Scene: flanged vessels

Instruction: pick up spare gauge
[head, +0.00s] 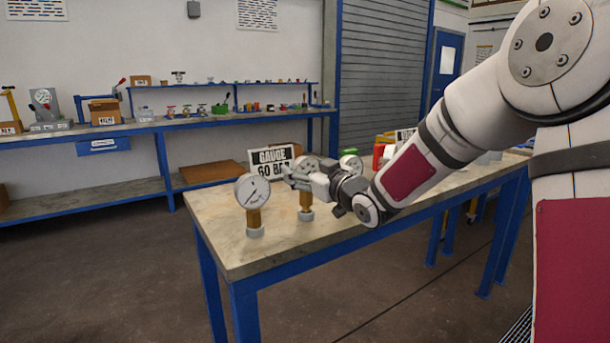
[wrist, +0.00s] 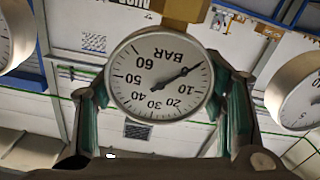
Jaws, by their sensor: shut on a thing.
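The spare gauge (wrist: 158,85) has a round white dial reading up to 60 BAR and a brass stem. It fills the middle of the wrist view, upside down, between the two fingers of my gripper (wrist: 160,95), which is shut on its sides. In the head view my gripper (head: 294,176) covers most of that dial. Its brass stem (head: 306,200) shows below, upright over a small grey base (head: 305,215). I see no clear gap between stem and base.
A similar gauge (head: 252,190) stands at the left on the workbench (head: 270,260), and another gauge (head: 350,162) stands behind to the right. A "GAUGE 60 BAR" sign (head: 271,160) stands behind. The bench's front left corner is clear. Loaded shelving (head: 140,128) lines the wall.

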